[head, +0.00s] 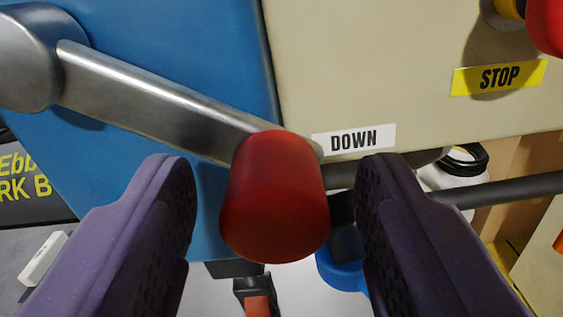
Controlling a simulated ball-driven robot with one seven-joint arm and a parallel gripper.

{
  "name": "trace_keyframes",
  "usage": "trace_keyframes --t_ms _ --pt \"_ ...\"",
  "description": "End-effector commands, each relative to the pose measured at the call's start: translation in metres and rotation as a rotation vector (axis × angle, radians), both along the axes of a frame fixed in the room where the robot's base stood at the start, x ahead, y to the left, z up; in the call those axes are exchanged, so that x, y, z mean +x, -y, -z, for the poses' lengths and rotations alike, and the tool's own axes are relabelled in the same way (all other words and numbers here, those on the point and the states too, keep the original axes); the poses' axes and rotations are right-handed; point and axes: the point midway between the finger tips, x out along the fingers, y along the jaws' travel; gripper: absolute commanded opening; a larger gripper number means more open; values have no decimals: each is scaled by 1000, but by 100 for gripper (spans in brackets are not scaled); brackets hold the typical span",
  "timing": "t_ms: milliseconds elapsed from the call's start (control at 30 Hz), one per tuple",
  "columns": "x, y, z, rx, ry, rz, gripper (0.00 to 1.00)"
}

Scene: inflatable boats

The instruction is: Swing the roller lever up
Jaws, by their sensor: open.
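The roller lever is a metal bar (160,100) running from a round grey hub (28,60) at the upper left down to the right. A red knob (275,200) sits at its lower end, just below the label DOWN (353,139). My gripper (275,210) is open, with one purple finger on each side of the red knob. Gaps show between the knob and both fingers, so neither is seen touching it. Part of the scene behind is hidden by the fingers.
A blue panel (180,40) and a beige panel (400,60) stand behind the lever. A yellow STOP label (498,77) and a red button (548,22) are at the upper right. A dark bar (510,188) and a white container (455,172) show at the right.

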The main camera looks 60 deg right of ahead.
Motion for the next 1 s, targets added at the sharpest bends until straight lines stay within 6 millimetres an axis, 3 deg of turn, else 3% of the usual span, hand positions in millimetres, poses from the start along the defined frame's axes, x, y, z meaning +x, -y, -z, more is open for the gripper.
trace_keyframes --t_ms 167,433,767,1000 --pt "0 0 -1 0 0 -1 57" --pt "0 0 -1 0 1 -1 0" --pt "-1 0 -4 -7 -17 -1 0" --pt "-5 2 -17 -48 -118 -1 0"
